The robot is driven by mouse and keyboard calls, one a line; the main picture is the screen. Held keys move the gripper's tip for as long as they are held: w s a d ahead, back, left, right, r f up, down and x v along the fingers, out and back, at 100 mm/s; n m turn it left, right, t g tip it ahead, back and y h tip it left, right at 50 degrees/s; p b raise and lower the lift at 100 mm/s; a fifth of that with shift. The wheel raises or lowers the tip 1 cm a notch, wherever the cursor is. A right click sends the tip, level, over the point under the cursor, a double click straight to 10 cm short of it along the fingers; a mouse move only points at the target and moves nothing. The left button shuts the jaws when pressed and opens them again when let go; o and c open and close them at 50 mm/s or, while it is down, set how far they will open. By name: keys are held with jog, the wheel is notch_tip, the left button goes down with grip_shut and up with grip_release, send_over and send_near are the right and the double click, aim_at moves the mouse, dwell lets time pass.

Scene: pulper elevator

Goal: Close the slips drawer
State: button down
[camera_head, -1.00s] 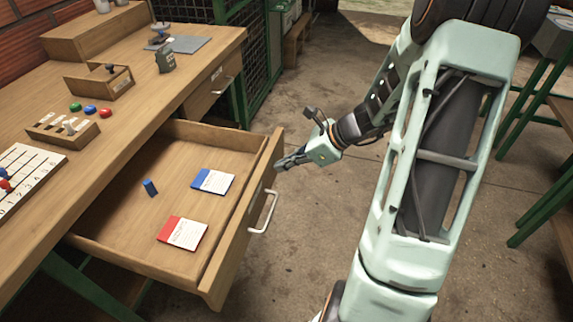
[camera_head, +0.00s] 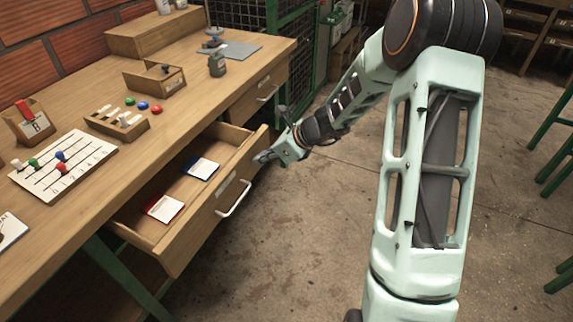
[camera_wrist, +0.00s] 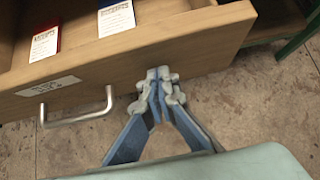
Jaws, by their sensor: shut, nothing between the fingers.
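The slips drawer (camera_head: 209,199) is a wooden drawer under the workbench, pulled partly out. A red-and-white slip pad (camera_head: 165,208) and a blue-and-white slip pad (camera_head: 202,168) lie in it. Its front bears a metal bar handle (camera_head: 234,198) and a white label; the handle also shows in the wrist view (camera_wrist: 78,118). My gripper (camera_head: 262,157) is shut and empty, at the far end of the drawer front. In the wrist view my gripper's fingertips (camera_wrist: 157,76) are together at the drawer front, right of the handle; they appear to touch it.
The workbench (camera_head: 75,203) holds a numbered board with coloured pegs (camera_head: 64,166), a slotted wooden block (camera_head: 116,123), coloured buttons and small boxes. A second drawer (camera_head: 258,92) farther back is shut. Green mesh stands behind.

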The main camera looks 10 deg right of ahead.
jog(key=p, duration=0.5)
send_over(215, 158)
jog(key=shift+s+d+r, duration=0.1)
jog(key=shift+d, duration=0.15)
jog(key=shift+a+r, duration=0.1)
jog(key=shift+a, duration=0.1)
jog(key=shift+w+r, duration=0.1)
jog(key=shift+w, duration=0.1)
